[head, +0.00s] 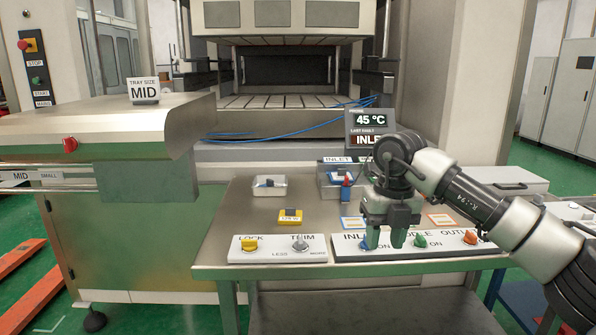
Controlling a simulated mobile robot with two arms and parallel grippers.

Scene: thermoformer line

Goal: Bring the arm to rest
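My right arm comes in from the right edge, and its gripper (386,240) points down over the front of the metal table (225,250). Its two fingers are apart, and I see nothing held between them. The fingertips overlap the knob panel (345,254) in the picture, between a blue knob (365,243) and a green knob (420,240). I cannot tell whether they touch the panel. The gripper hides part of the panel's lettering. My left gripper is not in view.
A panel with a yellow LOCK knob (249,244) and grey TRIM knob stands left. Behind are a yellow block (290,216), a metal tray (270,195), an INLET box (330,190) and a 45 °C display (370,120). Blue cables (290,126) cross the machine front.

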